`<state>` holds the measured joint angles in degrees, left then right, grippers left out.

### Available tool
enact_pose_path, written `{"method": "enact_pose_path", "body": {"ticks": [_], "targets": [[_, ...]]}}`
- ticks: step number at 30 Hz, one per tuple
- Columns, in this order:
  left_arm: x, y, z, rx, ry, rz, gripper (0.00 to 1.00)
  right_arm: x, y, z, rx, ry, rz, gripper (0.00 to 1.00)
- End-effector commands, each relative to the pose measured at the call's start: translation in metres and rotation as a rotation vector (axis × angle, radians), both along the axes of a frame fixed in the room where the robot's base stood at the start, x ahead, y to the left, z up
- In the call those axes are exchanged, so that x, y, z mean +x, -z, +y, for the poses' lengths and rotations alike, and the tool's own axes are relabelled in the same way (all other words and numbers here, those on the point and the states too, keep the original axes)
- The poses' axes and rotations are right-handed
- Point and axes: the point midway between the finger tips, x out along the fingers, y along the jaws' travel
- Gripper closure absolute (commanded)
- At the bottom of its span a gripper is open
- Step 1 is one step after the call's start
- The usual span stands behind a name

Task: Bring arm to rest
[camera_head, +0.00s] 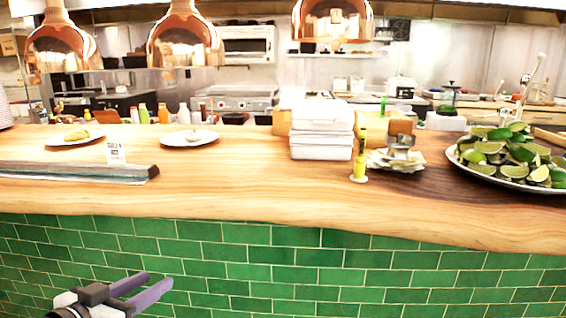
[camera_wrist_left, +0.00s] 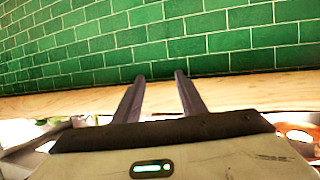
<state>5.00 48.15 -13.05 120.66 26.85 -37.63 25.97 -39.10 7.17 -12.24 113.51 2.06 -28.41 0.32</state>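My left gripper (camera_head: 142,294) is low at the left of the head view, in front of the green tiled counter face and below the counter's edge. Its two fingers stand apart with nothing between them. In the left wrist view the fingers (camera_wrist_left: 158,78) point at the green tiles (camera_wrist_left: 200,40), with a clear gap between them. The wooden counter edge (camera_wrist_left: 240,88) crosses that view behind the fingers. My right gripper is not seen in either view.
The wooden counter (camera_head: 250,190) carries a long dark bar (camera_head: 75,172), two plates, including one at the middle left (camera_head: 190,138), stacked white boxes (camera_head: 321,130), a yellow bottle (camera_head: 360,165) and a lime platter (camera_head: 515,175). Copper lamps (camera_head: 185,40) hang above. The counter's front is clear.

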Motion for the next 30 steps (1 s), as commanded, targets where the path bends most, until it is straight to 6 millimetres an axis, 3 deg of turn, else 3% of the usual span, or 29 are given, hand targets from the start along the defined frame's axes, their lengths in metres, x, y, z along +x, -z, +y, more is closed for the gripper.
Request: {"method": "enact_pose_path", "body": {"ticks": [1, 6, 9, 12, 15, 19, 22, 30], "targets": [[-0.016, 0.041, -0.013, -0.015, 0.002, 0.049, 0.62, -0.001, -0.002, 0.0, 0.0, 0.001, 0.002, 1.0], [-0.079, 0.151, -0.044, -0.004, -0.006, 0.177, 0.62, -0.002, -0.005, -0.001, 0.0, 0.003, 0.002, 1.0], [-0.128, 0.205, -0.064, 0.01, -0.016, 0.257, 0.62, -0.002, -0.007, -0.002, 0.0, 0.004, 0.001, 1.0], [-0.176, 0.245, -0.081, 0.028, -0.025, 0.331, 0.62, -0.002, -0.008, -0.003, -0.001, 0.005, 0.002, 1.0], [-0.216, 0.272, -0.094, 0.048, -0.032, 0.391, 0.62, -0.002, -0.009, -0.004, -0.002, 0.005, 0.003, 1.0], [-0.247, 0.289, -0.103, 0.065, -0.035, 0.433, 0.62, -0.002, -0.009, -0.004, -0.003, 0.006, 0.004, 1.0], [-0.255, 0.294, -0.106, 0.072, -0.036, 0.444, 0.62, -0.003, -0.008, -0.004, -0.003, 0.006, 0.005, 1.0], [-0.256, 0.294, -0.106, 0.072, -0.035, 0.446, 0.62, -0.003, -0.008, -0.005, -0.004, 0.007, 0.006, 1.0]]}}
